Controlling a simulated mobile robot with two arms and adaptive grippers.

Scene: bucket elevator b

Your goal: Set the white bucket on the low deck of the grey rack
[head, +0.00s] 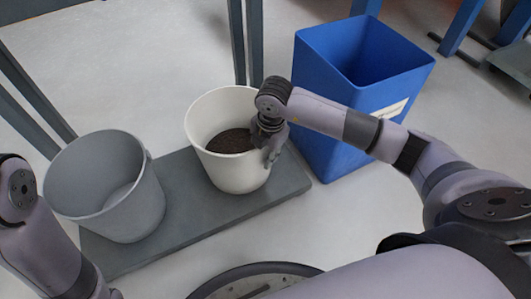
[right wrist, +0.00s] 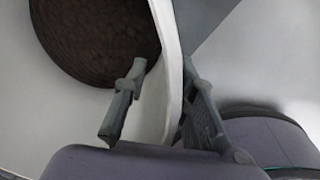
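The white bucket (head: 228,168), with dark brown material (head: 232,141) inside, appears to stand upright on the low deck of the grey rack (head: 190,225), toward its right end. My right gripper (head: 270,145) is at the bucket's right rim. In the right wrist view, the fingers of my right gripper (right wrist: 165,95) are spread on either side of the white bucket's wall (right wrist: 168,60), one inside and one outside. A gap shows between the inner finger and the wall. My left arm enters at the left edge of the head view; its gripper is not visible.
A grey bucket (head: 110,195) stands on the left part of the deck. A tall blue bin (head: 325,120) stands on the floor close behind and right of the white bucket. Grey rack posts (head: 246,45) rise behind. Open floor (head: 130,70) lies beyond.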

